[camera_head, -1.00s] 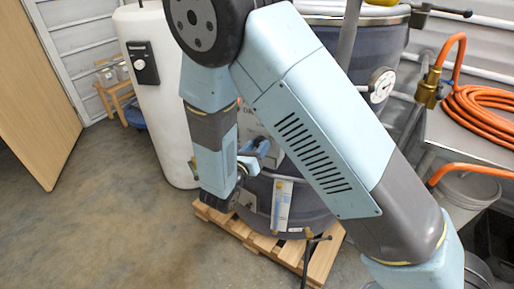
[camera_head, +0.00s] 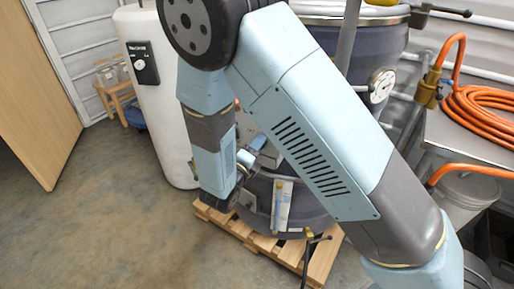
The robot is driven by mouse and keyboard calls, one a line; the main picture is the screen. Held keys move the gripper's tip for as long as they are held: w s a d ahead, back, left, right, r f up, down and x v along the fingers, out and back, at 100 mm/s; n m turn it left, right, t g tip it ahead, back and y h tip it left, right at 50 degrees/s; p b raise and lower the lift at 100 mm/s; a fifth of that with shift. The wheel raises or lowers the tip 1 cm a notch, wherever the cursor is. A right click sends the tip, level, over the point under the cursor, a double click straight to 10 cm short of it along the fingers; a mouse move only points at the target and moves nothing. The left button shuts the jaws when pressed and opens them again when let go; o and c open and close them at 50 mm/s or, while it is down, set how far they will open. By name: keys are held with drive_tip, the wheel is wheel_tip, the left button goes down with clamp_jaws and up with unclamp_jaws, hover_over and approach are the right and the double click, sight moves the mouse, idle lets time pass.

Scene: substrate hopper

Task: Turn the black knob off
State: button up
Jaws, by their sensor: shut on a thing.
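The hopper (camera_head: 300,195) is a dark grey drum with a metal rim, standing behind my arm. A pale grey control panel (camera_head: 271,154) on its front shows only in part behind my wrist. My gripper (camera_head: 256,147) is small in the view, at this panel, with light blue parts near the panel's left side. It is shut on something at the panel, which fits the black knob. The knob itself is hidden by my gripper and arm, so its turn angle cannot be told.
The hopper stands on a wooden pallet (camera_head: 238,228). A white tank (camera_head: 168,125) with a black control box (camera_head: 142,62) is at left. A round gauge (camera_head: 381,85) and orange hose (camera_head: 485,110) are at right. Floor at front left is clear.

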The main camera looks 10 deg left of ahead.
drive_tip(key=n, duration=0.8)
drive_tip(key=shift+a+f+n, duration=0.15)
drive_tip(key=shift+a+n, duration=0.05)
drive_tip(key=shift+n, duration=0.2)
idle(0.4)
drive_tip(key=o, duration=1.1)
drive_tip(key=shift+d, duration=0.1)
drive_tip(key=shift+c, duration=0.2)
drive_tip(key=v, duration=1.3)
drive_tip(key=shift+s, duration=0.4)
